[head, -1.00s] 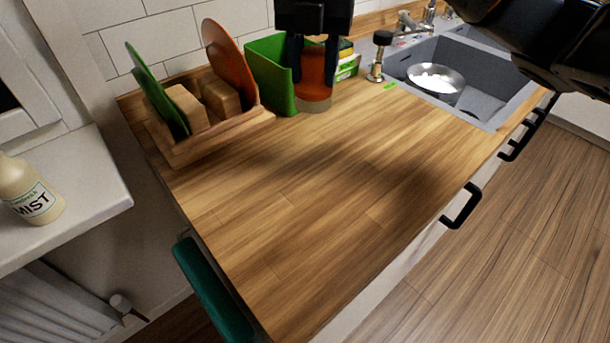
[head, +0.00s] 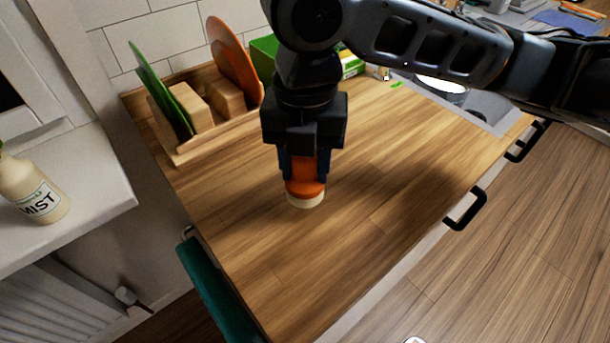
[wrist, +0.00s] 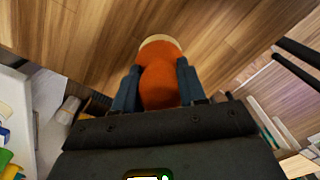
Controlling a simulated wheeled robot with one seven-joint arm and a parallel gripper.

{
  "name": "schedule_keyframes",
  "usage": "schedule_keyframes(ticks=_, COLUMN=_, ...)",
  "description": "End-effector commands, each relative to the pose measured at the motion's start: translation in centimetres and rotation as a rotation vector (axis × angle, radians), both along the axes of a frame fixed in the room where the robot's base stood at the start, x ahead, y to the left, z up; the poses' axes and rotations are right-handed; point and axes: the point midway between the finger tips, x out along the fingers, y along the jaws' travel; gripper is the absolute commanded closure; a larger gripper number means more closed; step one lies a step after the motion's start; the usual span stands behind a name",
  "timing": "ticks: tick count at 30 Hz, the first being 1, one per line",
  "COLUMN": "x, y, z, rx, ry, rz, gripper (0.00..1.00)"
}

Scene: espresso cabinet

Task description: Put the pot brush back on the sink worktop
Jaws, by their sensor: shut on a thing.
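The pot brush (head: 305,190) has an orange body and a pale bristle end that points down. My gripper (head: 305,172) is shut on its orange body, with the blue fingers on either side. The brush is upright over the wooden sink worktop (head: 240,225); I cannot tell whether the bristles touch the wood. In the wrist view, the brush (wrist: 160,75) sits between the two fingers (wrist: 158,88), with the worktop (wrist: 90,30) beyond it.
A wooden rack (head: 215,137) with a green and an orange plate stands at the back left. A green holder (head: 262,58) is behind my arm. The sink (head: 490,112) is at the right. The worktop's front area is clear. A spray bottle (head: 33,190) stands on the left sill.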

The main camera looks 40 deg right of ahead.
Motion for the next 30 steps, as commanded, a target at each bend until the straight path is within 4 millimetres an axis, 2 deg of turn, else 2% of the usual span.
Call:
schedule_keyframes(ticks=9, x=0.0, y=0.0, z=-3.7, rx=0.000, ry=0.001, rz=-0.001, gripper=0.88)
schedule_keyframes(ticks=21, x=0.0, y=0.0, z=-4.3, rx=-0.001, ry=0.001, rz=0.000, gripper=0.88)
schedule_keyframes(ticks=22, x=0.0, y=0.0, z=-4.3, rx=-0.001, ry=0.001, rz=0.000, gripper=0.58)
schedule_keyframes(ticks=30, x=0.0, y=0.0, z=-4.2, rx=-0.001, ry=0.001, rz=-0.001, gripper=0.34)
